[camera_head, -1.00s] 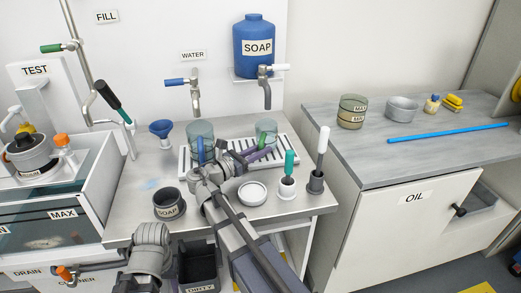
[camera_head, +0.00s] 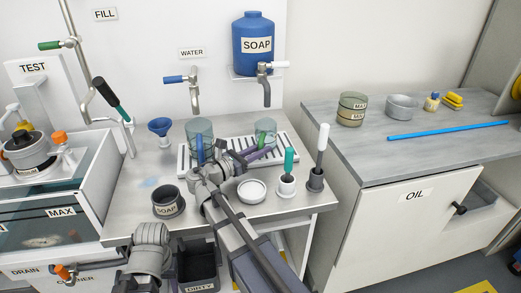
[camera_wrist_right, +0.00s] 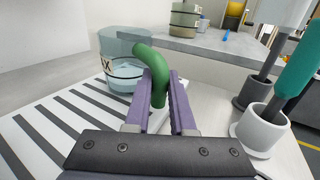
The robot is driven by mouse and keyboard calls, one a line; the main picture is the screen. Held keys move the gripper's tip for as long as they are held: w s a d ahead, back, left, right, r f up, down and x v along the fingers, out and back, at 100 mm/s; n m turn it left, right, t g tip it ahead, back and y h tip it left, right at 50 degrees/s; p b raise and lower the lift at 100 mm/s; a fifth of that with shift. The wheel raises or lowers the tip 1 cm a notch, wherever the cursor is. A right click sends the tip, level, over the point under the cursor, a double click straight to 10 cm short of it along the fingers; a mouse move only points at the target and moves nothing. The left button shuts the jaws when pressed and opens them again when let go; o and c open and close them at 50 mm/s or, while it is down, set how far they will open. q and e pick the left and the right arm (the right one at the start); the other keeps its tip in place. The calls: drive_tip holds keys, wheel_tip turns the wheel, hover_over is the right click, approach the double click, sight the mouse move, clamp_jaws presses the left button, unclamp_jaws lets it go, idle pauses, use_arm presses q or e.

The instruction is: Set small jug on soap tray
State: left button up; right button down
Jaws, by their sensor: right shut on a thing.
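The small jug (camera_head: 265,128) is clear, with a green handle, and is upright at the right part of the slotted white tray (camera_head: 287,143), below the soap tap. In the wrist view the jug (camera_wrist_right: 122,72) shows water-like contents and a partly seen label. My right gripper (camera_head: 250,155) has purple fingers; in the wrist view it (camera_wrist_right: 160,95) is shut on the green handle (camera_wrist_right: 157,75). The jug's base looks at or very close to the slats; exact contact is hard to tell. My left gripper is not in view.
A larger clear jug (camera_head: 199,130) with a blue handle stands on the tray's left part, partly behind my right wrist. The soap tank (camera_head: 254,45) and its tap (camera_head: 267,92) are above.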

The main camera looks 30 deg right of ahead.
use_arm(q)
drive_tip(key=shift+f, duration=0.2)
use_arm(e)
drive_tip(key=shift+f, duration=0.25)
drive_tip(key=c, duration=0.7)
unclamp_jaws()
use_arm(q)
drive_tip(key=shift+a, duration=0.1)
use_arm(e)
drive_tip(key=shift+a, duration=0.1)
